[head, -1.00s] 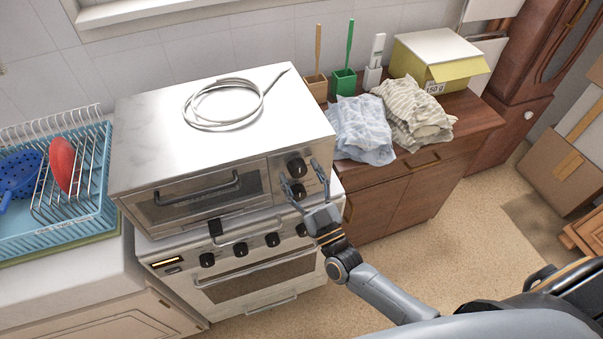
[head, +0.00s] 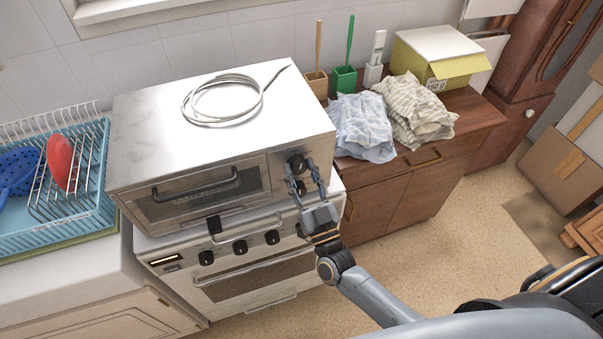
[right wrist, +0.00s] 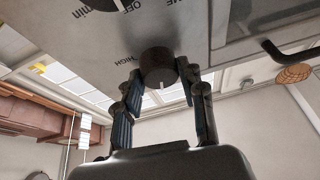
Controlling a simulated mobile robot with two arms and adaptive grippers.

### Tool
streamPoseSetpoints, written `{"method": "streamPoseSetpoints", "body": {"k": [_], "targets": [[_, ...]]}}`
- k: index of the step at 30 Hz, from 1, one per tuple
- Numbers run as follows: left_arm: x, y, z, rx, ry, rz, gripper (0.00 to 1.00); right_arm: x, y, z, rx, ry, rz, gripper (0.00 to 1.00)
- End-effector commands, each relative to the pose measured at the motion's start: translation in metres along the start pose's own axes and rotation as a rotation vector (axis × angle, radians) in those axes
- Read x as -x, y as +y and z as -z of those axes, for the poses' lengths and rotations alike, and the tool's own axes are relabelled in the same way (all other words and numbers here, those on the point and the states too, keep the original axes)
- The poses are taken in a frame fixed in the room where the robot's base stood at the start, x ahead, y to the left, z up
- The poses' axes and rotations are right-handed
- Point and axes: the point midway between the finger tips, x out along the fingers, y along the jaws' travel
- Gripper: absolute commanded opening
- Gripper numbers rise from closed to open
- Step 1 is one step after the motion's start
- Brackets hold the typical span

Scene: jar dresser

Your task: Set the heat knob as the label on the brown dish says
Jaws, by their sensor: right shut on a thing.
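The small metal oven (head: 215,100) has two dark knobs on its front right. The upper knob (head: 297,163) is free. My right gripper (head: 304,178) is at the lower knob (head: 300,187), with one finger on each side. In the right wrist view, the fingers (right wrist: 160,80) are closed around a dark round knob (right wrist: 160,66) that has a light mark. The word HIGH is printed beside it; OFF and "min" are printed nearer the other knob (right wrist: 103,3). The brown dish and its label are in neither view. My left gripper is not in view.
The oven stands on a stove with its own row of knobs (head: 240,247). A coiled cable (head: 222,98) lies on top. A blue dish rack (head: 75,220) is at left. Folded cloths (head: 362,127) and a yellow box (head: 440,60) sit on the wooden dresser (head: 470,125) at right.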

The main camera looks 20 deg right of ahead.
Motion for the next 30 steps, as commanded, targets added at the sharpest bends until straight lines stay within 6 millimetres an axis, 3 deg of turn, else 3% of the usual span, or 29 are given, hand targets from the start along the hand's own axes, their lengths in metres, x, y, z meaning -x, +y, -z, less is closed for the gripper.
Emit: {"method": "streamPoseSetpoints", "body": {"k": [18,30], "targets": [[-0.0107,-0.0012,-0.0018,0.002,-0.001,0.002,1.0,-0.0007,-0.0019,0.0007,-0.519,0.028,-0.222,0.08],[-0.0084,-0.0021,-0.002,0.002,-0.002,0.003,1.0,-0.0008,-0.0022,0.0011,-0.718,0.038,-0.305,0.08]]}}
